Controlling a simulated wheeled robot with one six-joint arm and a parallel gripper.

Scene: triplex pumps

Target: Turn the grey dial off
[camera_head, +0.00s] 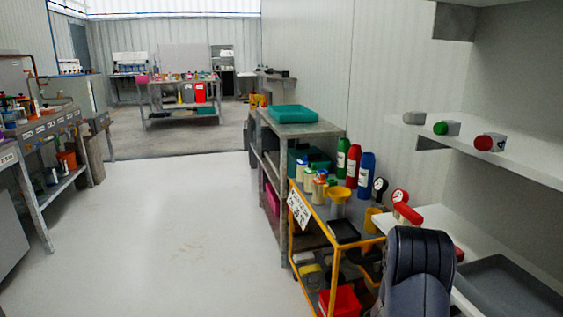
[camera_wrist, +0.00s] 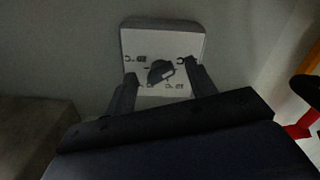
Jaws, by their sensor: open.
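In the wrist view, a pale square plate with dark printed marks stands against a grey wall. A dark grey dial (camera_wrist: 161,71) with a light mark on it sits in the middle of the plate, turned at a slant. My gripper (camera_wrist: 160,74) is open, one finger left and one right of the dial. I cannot tell whether the fingers touch it. In the head view, a grey block (camera_head: 413,117) stands on the white shelf; I cannot tell whether it is this dial's housing. My gripper's fingers are hidden in the head view.
Green (camera_head: 441,128) and red (camera_head: 483,142) knobs on grey blocks stand on the upper shelf (camera_head: 530,158). A red-handled valve (camera_head: 407,213) and gauges are close to my arm. A yellow cart (camera_head: 306,228) with bottles stands left of it. The floor (camera_head: 180,225) on the left is clear.

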